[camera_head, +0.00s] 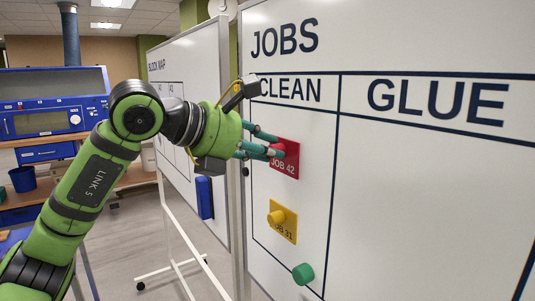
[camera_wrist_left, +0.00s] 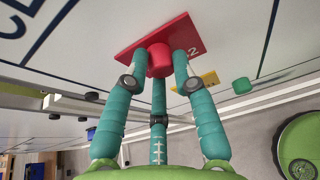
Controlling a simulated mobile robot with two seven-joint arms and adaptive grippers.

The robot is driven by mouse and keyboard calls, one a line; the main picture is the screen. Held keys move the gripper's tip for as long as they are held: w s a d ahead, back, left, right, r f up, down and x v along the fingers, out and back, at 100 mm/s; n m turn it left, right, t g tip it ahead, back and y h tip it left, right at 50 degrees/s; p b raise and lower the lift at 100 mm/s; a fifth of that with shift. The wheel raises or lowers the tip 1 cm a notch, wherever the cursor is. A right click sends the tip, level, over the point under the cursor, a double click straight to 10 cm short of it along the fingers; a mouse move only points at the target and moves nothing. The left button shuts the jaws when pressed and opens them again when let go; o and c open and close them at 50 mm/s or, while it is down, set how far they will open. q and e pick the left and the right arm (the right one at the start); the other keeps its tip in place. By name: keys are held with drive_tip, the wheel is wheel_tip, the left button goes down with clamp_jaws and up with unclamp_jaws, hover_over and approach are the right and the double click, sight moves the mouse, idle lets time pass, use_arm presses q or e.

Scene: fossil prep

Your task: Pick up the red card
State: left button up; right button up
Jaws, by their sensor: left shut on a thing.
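The red card (camera_head: 285,164) reads "JOB 42" and is on the whiteboard in the CLEAN column, in the head view. It also shows in the left wrist view (camera_wrist_left: 185,35), with a red knob (camera_wrist_left: 160,60) on its face. My left gripper (camera_head: 275,150) reaches the card from the left. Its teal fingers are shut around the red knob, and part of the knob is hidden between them. The card looks flat against or very close to the board; I cannot tell if there is a gap. My right gripper is not in view.
A yellow card (camera_head: 289,229) with a knob sits below on the jobs whiteboard (camera_head: 420,200). A green knob (camera_head: 303,273) is lower right of it. A second whiteboard (camera_head: 206,70) stands behind on the left. A blue cabinet (camera_head: 50,105) and blue bucket (camera_head: 22,179) are farther back.

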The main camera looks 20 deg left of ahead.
use_arm(q)
wheel_tip(320, 180, up, 7)
drive_tip(key=shift+s+a+f, duration=0.1)
drive_tip(key=shift+f, duration=0.05)
drive_tip(key=s+a+b, duration=0.3)
drive_tip(key=s+a, duration=0.9)
drive_tip(key=s, duration=0.3)
drive_tip(key=shift+s+f, duration=0.15)
drive_tip(key=shift+f, duration=0.05)
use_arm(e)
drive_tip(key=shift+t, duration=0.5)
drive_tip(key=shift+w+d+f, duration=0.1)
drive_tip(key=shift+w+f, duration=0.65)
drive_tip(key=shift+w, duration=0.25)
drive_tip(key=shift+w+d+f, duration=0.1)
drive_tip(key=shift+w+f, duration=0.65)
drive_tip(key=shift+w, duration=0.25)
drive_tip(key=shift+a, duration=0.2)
